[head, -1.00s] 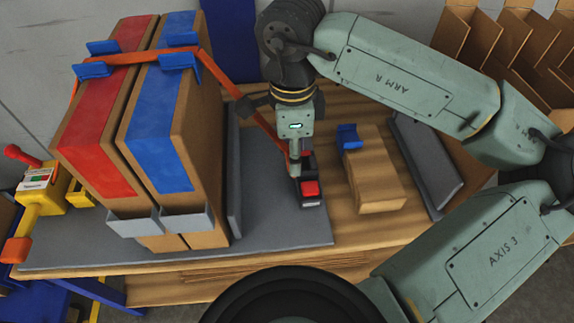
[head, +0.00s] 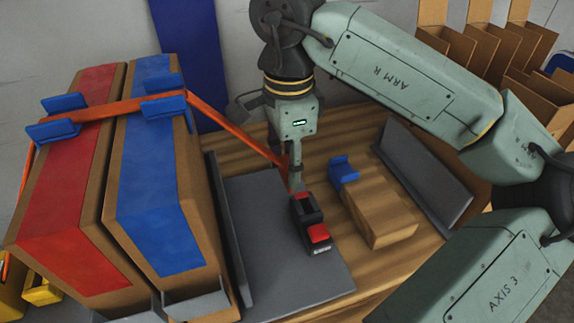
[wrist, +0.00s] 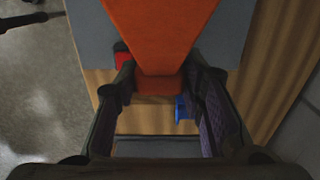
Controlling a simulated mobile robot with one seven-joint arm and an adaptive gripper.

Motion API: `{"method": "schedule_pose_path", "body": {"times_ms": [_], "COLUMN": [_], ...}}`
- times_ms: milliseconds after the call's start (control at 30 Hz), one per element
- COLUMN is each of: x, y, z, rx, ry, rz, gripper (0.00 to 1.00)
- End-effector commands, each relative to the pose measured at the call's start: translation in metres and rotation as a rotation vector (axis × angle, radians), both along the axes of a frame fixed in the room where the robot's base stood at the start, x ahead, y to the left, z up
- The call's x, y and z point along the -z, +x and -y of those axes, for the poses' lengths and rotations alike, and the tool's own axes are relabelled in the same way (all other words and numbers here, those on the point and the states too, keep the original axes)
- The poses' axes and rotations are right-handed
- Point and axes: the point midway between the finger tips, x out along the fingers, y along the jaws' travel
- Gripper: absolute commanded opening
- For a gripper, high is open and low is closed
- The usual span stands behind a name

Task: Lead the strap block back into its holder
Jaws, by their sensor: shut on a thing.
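My gripper (head: 294,178) is shut on the orange strap block (wrist: 158,86), which sits between both fingers in the wrist view. The orange strap (head: 232,127) runs from the block up over two tall cartons. The gripper is just behind and above a black device with a red button (head: 317,233) on the grey mat; whether block and device touch, I cannot tell. Which of these is the holder is not clear.
A red-taped carton (head: 72,172) and a blue-taped carton (head: 158,180) stand at left, with blue corner guards under the strap. A grey upright plate (head: 229,232) stands beside them. A grey angled plate (head: 424,170) lies at right. Cardboard bins (head: 470,50) are behind.

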Motion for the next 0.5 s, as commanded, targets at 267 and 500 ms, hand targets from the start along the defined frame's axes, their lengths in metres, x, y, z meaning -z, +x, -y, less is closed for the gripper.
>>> {"method": "schedule_pose_path", "body": {"times_ms": [267,500], "x": [-0.041,-0.074], "y": [-0.001,-0.001], "z": [-0.002,-0.005], "rx": [0.001,0.001], "ry": [-0.001,0.0], "rz": [0.001,0.001], "gripper": [0.18,0.18]}}
